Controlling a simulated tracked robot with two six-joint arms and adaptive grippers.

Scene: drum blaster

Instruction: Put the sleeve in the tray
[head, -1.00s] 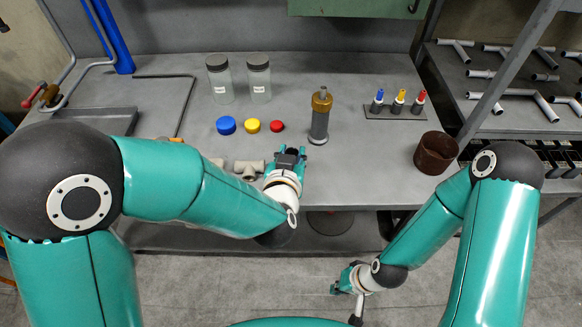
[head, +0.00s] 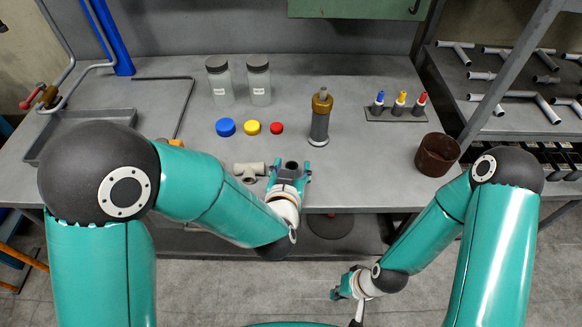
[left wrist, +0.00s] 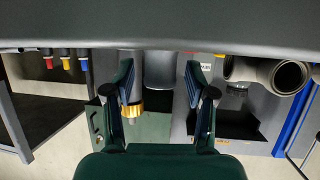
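The sleeve looks like a short grey tube (head: 291,166) near the table's front edge. It also shows in the left wrist view (left wrist: 160,70), which is upside down. My left gripper (head: 290,171) has its fingers apart, one on each side of the tube, with gaps showing in the left wrist view (left wrist: 160,84). The shallow grey metal tray (head: 97,115) lies at the left of the table, partly hidden by my left arm. My right gripper (head: 343,287) hangs low over the floor in front of the table, too small to read.
A grey tee pipe (head: 249,170) lies just left of my left gripper. Blue (head: 226,127), yellow (head: 252,128) and red (head: 277,128) caps lie behind it. A brown-topped cylinder (head: 320,120), two jars (head: 219,82) and a brown cup (head: 437,154) stand farther off.

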